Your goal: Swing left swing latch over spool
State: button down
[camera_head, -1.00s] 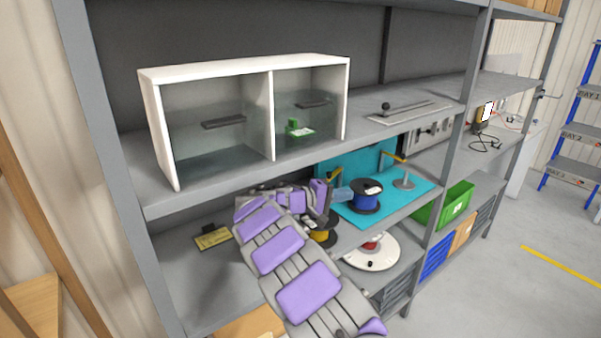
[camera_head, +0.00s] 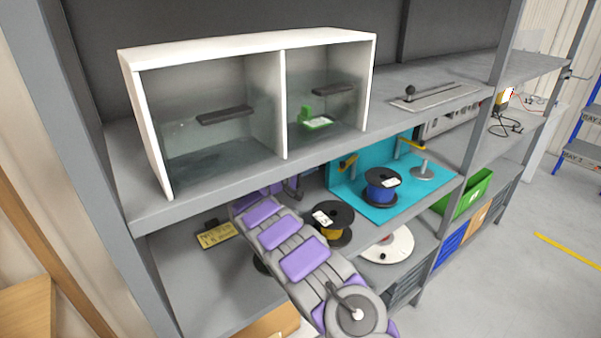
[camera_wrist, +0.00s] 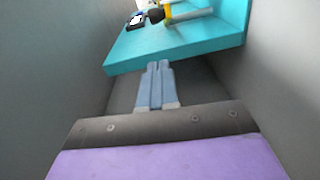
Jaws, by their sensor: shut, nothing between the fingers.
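The blue spool (camera_head: 381,187) stands on a teal board (camera_head: 352,205) on the lower shelf, a white label on its top flange. The left swing latch (camera_head: 348,163), with a yellow arm, is behind and left of it. The right latch (camera_head: 412,146) stands at the board's right side. In the wrist view my gripper (camera_wrist: 158,68) is shut and empty, its fingertips near the front edge of the teal board (camera_wrist: 180,45). A yellow and black part on a grey post (camera_wrist: 185,15) lies beyond, apart from the fingers. In the head view my gripper is mostly hidden under the upper shelf.
A white two-bay cabinet (camera_head: 283,105) stands on the upper shelf, above my arm. A yellow spool (camera_head: 333,232) stands near my forearm, with a white round base (camera_head: 390,247) to its right. Grey surfaces flank the gripper closely in the wrist view.

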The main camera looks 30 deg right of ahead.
jog(key=s+d+b, duration=0.2)
jog(key=d, duration=0.4)
jog(key=shift+d+f, duration=0.25)
jog(key=shift+d, duration=0.15)
